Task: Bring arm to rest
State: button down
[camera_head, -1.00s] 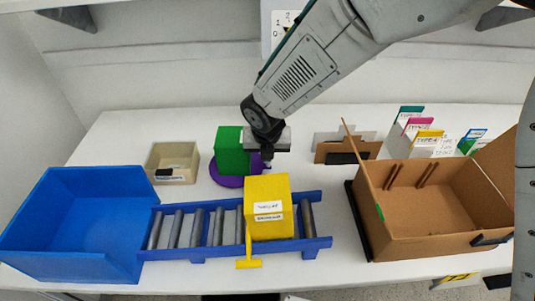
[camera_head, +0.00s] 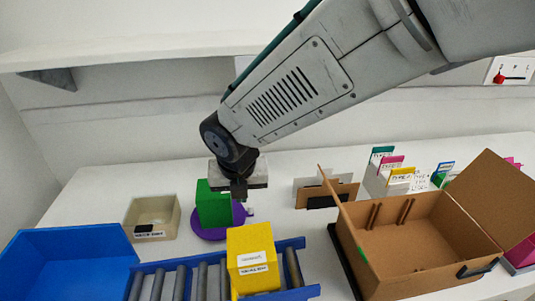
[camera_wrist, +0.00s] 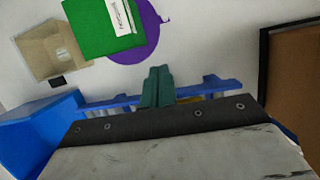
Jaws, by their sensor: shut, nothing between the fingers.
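My gripper (camera_wrist: 158,87) shows in the wrist view with its two dark green fingers pressed together and nothing between them. In the head view the arm reaches in from the upper right, and its wrist end hangs above and beside a green box (camera_head: 212,208). The green box stands on a purple round base (camera_head: 205,232); both also show at the top of the wrist view. The fingertips are mostly hidden in the head view. A rotary switch (camera_head: 513,76) with a red pointer is on a wall plate at the upper right.
A yellow box (camera_head: 252,247) stands on a blue roller conveyor (camera_head: 297,243) beside a blue bin (camera_head: 65,250). A beige tray (camera_head: 152,218) is at left. An open cardboard box (camera_head: 420,243) and upright file cards (camera_head: 398,177) are at right. A shelf (camera_head: 120,53) runs along the wall.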

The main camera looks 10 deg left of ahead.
jog(key=w+d+r+m, duration=0.1)
jog(key=d+r+m, duration=0.3)
jog(key=d+m, duration=0.1)
jog(key=w+d+r+m+t, duration=0.1)
jog(key=w+d+r+m, duration=0.1)
jog(key=d+m, duration=0.3)
jog(key=w+d+r+m, duration=0.2)
jog(key=d+r+m, duration=0.3)
jog(key=d, duration=0.2)
jog(key=shift+d+r+m, duration=0.25)
jog(key=shift+r+m, duration=0.05)
jog(key=shift+r, duration=0.05)
jog(key=s+d+r+m+g+h, duration=0.1)
jog(key=s+d+m, duration=0.55)
jog(key=d, duration=0.25)
jog(key=s+d+m, duration=0.5)
jog(key=d+m, duration=0.3)
jog(key=d, duration=0.2)
jog(key=s+d+f+m+g, duration=0.1)
jog(key=s+d+m, duration=0.3)
jog(key=s+m, duration=0.5)
jog(key=shift+s+d+f+g, duration=0.35)
jog(key=shift+s+g, duration=0.15)
jog(key=shift+s, duration=0.4)
